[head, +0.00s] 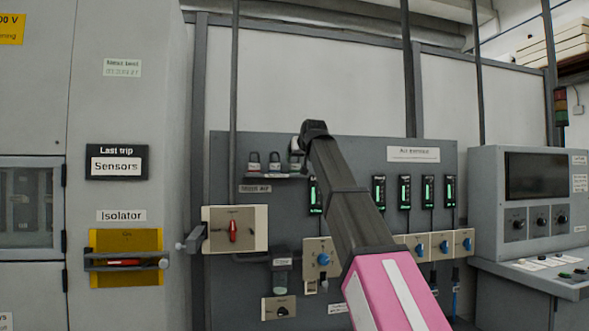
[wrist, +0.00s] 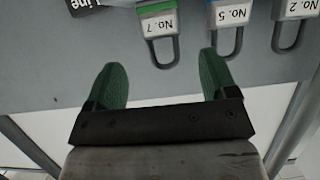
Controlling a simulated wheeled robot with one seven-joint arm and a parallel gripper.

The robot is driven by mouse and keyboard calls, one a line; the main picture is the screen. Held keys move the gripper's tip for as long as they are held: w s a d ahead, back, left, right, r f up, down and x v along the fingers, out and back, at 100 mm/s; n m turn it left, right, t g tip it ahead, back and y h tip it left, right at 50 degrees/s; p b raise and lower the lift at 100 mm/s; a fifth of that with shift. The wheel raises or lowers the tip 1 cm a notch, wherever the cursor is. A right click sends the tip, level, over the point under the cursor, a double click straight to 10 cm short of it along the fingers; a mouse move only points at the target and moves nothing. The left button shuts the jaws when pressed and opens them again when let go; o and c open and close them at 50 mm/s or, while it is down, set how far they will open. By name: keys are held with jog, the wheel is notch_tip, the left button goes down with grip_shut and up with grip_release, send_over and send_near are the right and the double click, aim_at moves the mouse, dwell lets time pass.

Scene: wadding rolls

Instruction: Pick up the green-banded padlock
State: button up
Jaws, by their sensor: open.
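The green-banded padlock (wrist: 158,22), labelled No. 7, shows in the wrist view at the top, left of centre. It appears upside down there, its dark shackle hanging toward my gripper (wrist: 163,65). The gripper is open, its green fingers spread either side of the shackle's line, with nothing between them. Contact cannot be judged. A blue-banded padlock (wrist: 231,17), No. 5, is just right of it, and No. 2 (wrist: 294,12) is farther right. In the head view small padlocks (head: 274,162) stand in a row on a panel shelf; my arm's end is beside the right one.
A dark shelf (head: 272,177) carries the padlocks on the grey panel (head: 345,160). Below are a red-handled switch box (head: 226,232) and several blue-knobbed boxes (head: 321,258). A black label corner (wrist: 92,3) lies left of the green-banded padlock.

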aim_at(295, 164)
jog(key=x, duration=0.8)
jog(key=shift+a+f, duration=0.1)
jog(key=shift+f, duration=0.25)
jog(key=c, duration=1.1)
